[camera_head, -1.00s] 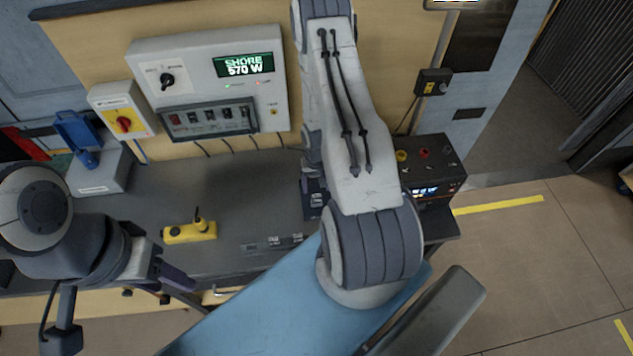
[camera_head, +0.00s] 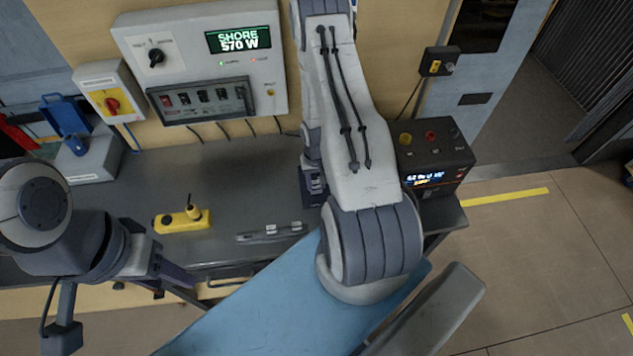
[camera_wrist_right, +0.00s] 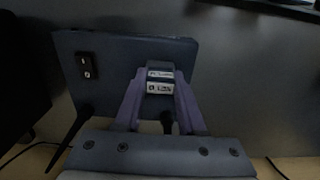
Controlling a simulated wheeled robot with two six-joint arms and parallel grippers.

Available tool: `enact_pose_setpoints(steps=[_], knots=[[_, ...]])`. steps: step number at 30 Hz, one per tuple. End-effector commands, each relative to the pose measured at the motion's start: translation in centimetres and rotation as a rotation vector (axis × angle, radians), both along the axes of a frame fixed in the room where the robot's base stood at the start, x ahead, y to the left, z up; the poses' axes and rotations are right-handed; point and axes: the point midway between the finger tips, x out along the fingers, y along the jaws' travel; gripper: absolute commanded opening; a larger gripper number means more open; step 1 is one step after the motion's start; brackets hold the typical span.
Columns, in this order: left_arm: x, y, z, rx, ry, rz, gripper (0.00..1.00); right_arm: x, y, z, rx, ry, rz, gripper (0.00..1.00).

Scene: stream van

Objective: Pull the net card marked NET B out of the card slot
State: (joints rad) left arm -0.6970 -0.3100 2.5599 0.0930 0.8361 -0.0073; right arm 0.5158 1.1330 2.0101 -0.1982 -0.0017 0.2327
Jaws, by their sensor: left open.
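In the right wrist view, a small card (camera_wrist_right: 160,87) with pale printed labels stands out of the face of a dark blue box (camera_wrist_right: 115,60). I cannot surely read the letters as NET B. The two purple fingers of my right gripper (camera_wrist_right: 160,98) lie along both sides of the card and appear shut on it. The card's inner end is hidden in the box. In the head view my right arm hides the right gripper and most of the dark blue box (camera_head: 313,186). My left gripper (camera_head: 188,284) is open and empty by the bench's front edge.
A yellow control block (camera_head: 182,221) and a dark flat strip with light pieces (camera_head: 270,233) lie on the grey bench (camera_head: 225,170). A black box with knobs (camera_head: 435,155) stands right of my arm. A power panel (camera_head: 200,65) hangs on the wall behind.

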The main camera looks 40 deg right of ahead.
Motion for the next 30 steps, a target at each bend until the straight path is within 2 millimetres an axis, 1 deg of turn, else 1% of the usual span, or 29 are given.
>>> enact_pose_setpoints(steps=[1, 2, 3, 4, 5, 6, 7, 14, 30], knots=[[0.0, 0.0, 0.0, 0.0, 0.0, 0.0, 0.5, 0.0, 0.0, 0.0, 0.0, 0.0, 0.0, 0.14], [0.0, 0.0, 0.0, 0.0, 0.0, 0.0, 0.5, 0.0, 0.0, 0.0, 0.0, 0.0, 0.0, 0.02], [0.0, 0.0, 0.0, 0.0, 0.0, 0.0, 0.5, 0.0, 0.0, 0.0, 0.0, 0.0, 0.0, 0.0], [0.0, 0.0, 0.0, 0.0, 0.0, 0.0, 0.5, 0.0, 0.0, 0.0, 0.0, 0.0, 0.0, 0.35], [0.0, 0.0, 0.0, 0.0, 0.0, 0.0, 0.5, 0.0, 0.0, 0.0, 0.0, 0.0, 0.0, 0.24], [0.0, 0.0, 0.0, 0.0, 0.0, 0.0, 0.5, 0.0, 0.0, 0.0, 0.0, 0.0, 0.0, 0.08], [0.0, 0.0, 0.0, 0.0, 0.0, 0.0, 0.5, 0.0, 0.0, 0.0, 0.0, 0.0, 0.0, 0.0], [0.0, 0.0, 0.1, 0.0, 0.0, 0.0, 0.5, 0.0, 0.0, 0.1, 0.0, 0.0, 0.001, 0.0], [0.0, 0.0, 1.5, 0.0, 0.0, 0.0, 0.5, 0.0, 0.0, 1.5, 0.0, 0.0, 0.0, 0.0]])
